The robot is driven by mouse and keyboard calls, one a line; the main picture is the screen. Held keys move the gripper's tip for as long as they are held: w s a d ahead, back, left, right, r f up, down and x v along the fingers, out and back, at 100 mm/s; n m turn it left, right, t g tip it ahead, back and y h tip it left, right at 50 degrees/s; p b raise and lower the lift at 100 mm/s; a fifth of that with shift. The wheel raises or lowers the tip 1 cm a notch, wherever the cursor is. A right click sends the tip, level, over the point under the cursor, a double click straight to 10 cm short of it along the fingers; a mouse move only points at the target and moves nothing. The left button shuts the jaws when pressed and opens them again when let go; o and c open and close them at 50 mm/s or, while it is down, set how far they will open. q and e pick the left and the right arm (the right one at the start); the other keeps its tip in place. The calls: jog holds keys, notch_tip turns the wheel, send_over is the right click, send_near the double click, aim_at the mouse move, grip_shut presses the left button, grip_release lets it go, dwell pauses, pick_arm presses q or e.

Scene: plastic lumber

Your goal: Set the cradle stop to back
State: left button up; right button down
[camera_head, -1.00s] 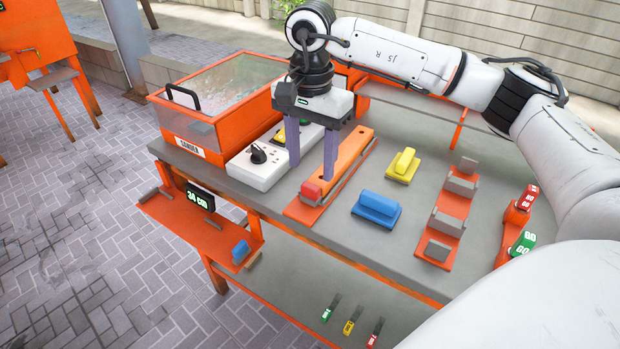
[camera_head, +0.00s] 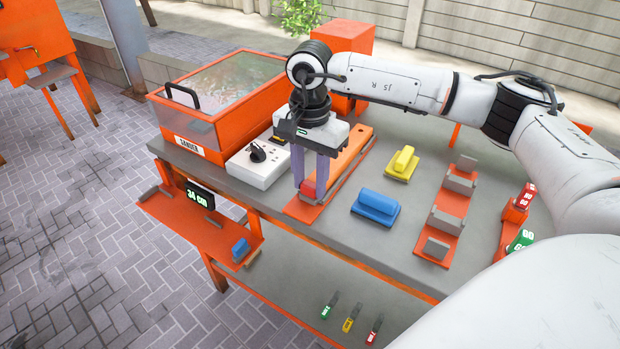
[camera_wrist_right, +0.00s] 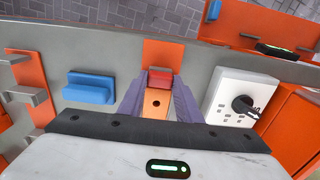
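A red block (camera_head: 308,190) sits at the near end of a long orange bar (camera_head: 349,151) on an orange base plate with a grey rail; it looks like the cradle stop, but no label shows. My right gripper (camera_head: 308,182) points down over this end, with its two purple fingers on either side of the red block. In the right wrist view the red block (camera_wrist_right: 162,82) lies between the fingertips, which appear to touch both its sides. The fingers partly hide it in the head view. My left gripper is not in view.
A white box with a black knob (camera_head: 258,153) stands close left of the gripper, before the orange sander box (camera_head: 188,133). To the right are a blue block (camera_head: 376,207), a yellow block (camera_head: 402,163) and an orange strip with grey blocks (camera_head: 450,203). Grey tabletop lies bare between them.

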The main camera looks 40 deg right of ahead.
aim_at(300, 211)
jog(key=shift+s+a, duration=0.25)
jog(key=shift+a, duration=0.35)
jog(key=shift+s+a, duration=0.25)
jog(key=shift+a, duration=0.35)
jog(key=shift+s+a, duration=0.25)
jog(key=shift+a, duration=0.35)
jog(key=c, duration=1.3)
grip_release()
notch_tip(300, 211, up, 10)
jog(key=shift+r+b, duration=0.2)
jog(key=shift+b, duration=0.35)
